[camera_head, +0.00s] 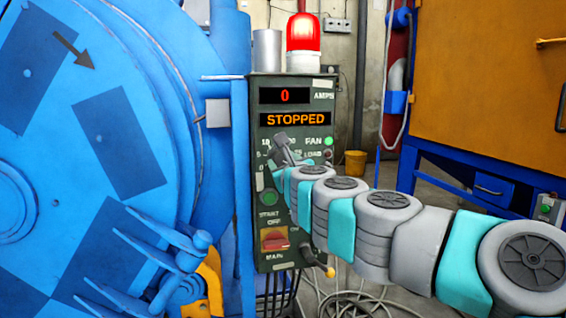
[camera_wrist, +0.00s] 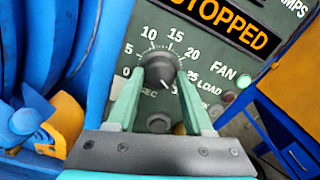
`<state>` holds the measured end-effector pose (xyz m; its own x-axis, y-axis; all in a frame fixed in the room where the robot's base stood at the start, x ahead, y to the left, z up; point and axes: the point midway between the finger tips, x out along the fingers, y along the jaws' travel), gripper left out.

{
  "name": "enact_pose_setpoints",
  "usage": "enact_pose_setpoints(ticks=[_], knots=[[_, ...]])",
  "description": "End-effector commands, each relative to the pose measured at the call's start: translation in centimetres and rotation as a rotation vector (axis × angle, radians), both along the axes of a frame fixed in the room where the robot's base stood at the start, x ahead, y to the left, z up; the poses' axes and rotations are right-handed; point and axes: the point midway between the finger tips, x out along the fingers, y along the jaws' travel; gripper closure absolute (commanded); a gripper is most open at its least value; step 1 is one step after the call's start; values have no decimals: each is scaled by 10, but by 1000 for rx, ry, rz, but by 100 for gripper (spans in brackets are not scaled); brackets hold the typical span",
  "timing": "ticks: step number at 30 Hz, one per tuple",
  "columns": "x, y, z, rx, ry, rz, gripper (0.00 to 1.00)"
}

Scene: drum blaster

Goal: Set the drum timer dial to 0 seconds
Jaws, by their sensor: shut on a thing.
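The timer dial (camera_wrist: 157,68) is a dark round knob on the green control panel (camera_head: 258,215), ringed by white numbers from 0 at the left over the top toward 25 at the right. A pale mark on the knob points down and slightly right, away from the 0. My gripper (camera_wrist: 159,78) has its two teal fingers on either side of the knob and is shut on it. In the head view my gripper (camera_head: 283,150) is against the panel and hides most of the dial.
The display (camera_head: 295,119) reads STOPPED, with a 0 AMPS display (camera_head: 285,95) above. A green fan light (camera_head: 328,141) is lit. A green start button (camera_head: 268,197) and red main switch (camera_head: 274,239) sit below. The big blue drum (camera_head: 90,150) stands close at left.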

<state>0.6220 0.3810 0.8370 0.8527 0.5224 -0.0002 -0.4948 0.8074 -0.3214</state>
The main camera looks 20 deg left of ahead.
Motion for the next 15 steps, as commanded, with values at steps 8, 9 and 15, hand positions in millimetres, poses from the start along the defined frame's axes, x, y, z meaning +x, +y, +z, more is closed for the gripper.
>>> enact_pose_setpoints(ticks=[8, 9, 15], knots=[[0, 0, 0, -1, 0, 1, 100], [0, 0, 0, -3, -1, 1, 100], [0, 0, 0, -41, -25, -1, 100]])
